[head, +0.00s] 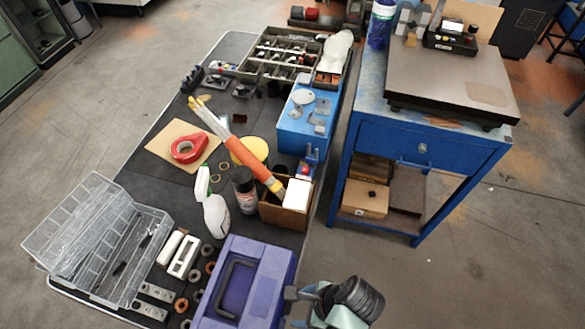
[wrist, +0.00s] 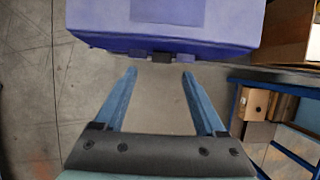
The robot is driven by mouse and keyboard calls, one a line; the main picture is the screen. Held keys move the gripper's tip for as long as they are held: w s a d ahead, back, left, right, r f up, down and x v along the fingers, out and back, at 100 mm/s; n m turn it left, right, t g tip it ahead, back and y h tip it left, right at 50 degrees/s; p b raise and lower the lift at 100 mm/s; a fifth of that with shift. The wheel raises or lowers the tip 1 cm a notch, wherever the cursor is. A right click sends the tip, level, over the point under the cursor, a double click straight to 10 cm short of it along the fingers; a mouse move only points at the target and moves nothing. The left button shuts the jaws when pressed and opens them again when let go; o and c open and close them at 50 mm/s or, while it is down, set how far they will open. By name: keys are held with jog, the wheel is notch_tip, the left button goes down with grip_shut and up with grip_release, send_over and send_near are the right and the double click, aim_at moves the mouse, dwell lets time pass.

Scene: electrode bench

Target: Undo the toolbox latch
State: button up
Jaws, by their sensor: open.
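The purple-blue toolbox (head: 262,272) stands at the near end of the bench, its dark handle (head: 235,285) on top and its lid looking closed. In the wrist view the toolbox (wrist: 110,20) fills the top. A small dark latch (wrist: 160,58) sits at the middle of its front edge, between two purplish blocks. My gripper (wrist: 159,73) is open and empty, its blue fingers pointing at the latch, one to each side. A gap seems to show between fingertips and latch; contact cannot be told. In the head view my gripper (head: 300,294) is right beside the toolbox.
A clear organizer case (head: 95,235) lies open left of the toolbox. A spray bottle (head: 214,210), a dark can (head: 244,187) and a cardboard box (head: 285,212) stand behind it. A blue side table (head: 420,145) is at the right. Open floor (head: 480,270) lies right of the bench.

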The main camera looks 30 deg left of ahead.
aim_at(289, 308)
jog(key=shift+x, duration=3.1)
jog(key=shift+w, duration=0.1)
grip_shut()
